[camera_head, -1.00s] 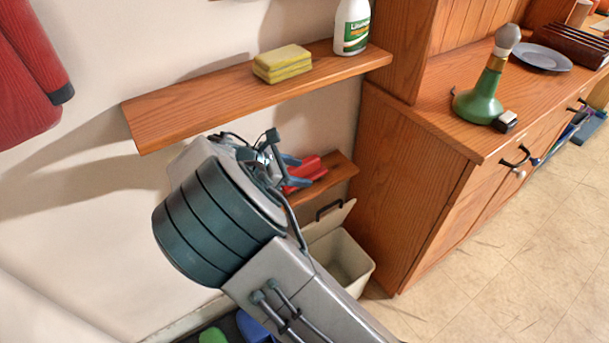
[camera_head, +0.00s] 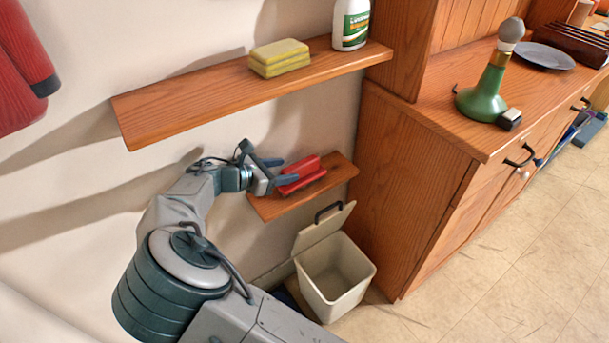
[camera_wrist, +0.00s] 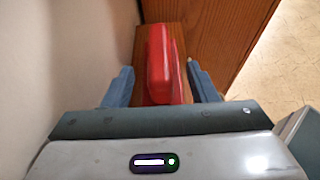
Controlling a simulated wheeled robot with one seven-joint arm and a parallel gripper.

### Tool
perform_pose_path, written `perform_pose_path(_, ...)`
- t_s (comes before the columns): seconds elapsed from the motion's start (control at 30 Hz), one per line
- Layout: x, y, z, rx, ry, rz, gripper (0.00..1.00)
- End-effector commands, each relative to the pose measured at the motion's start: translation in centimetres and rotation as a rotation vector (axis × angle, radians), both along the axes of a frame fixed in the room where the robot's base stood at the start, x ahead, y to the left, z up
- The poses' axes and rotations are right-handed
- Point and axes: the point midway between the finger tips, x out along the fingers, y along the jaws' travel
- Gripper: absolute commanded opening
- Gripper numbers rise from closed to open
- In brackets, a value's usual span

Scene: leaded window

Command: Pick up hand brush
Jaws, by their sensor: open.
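The hand brush looks like the red object (camera_head: 302,170) lying on the small lower wooden shelf (camera_head: 336,177) in the head view. In the wrist view the red brush (camera_wrist: 160,62) points away from me, and its near end lies between my two fingers. My gripper (camera_head: 279,171) is open at the brush's left end. In the wrist view my gripper (camera_wrist: 159,88) has one blue finger on each side of the brush, with a visible gap at the left finger. The gap on the right is narrower. The brush's underside and bristles are hard to make out.
A longer upper shelf (camera_head: 190,105) above my gripper holds a yellow sponge stack (camera_head: 280,58) and a white bottle (camera_head: 351,24). A wooden cabinet (camera_head: 415,185) stands close on the right. An open beige bin (camera_head: 338,275) is below. The wall is close on the left.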

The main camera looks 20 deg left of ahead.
Motion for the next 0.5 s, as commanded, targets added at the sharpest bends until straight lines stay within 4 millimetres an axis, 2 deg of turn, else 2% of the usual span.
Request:
perform_pose_path(0.3, 3.4, -2.7, -1.8, -0.001, -0.001, -0.009, 0.53)
perform_pose_path(0.5, 4.1, -3.2, -1.9, 0.001, -0.001, -0.006, 0.53)
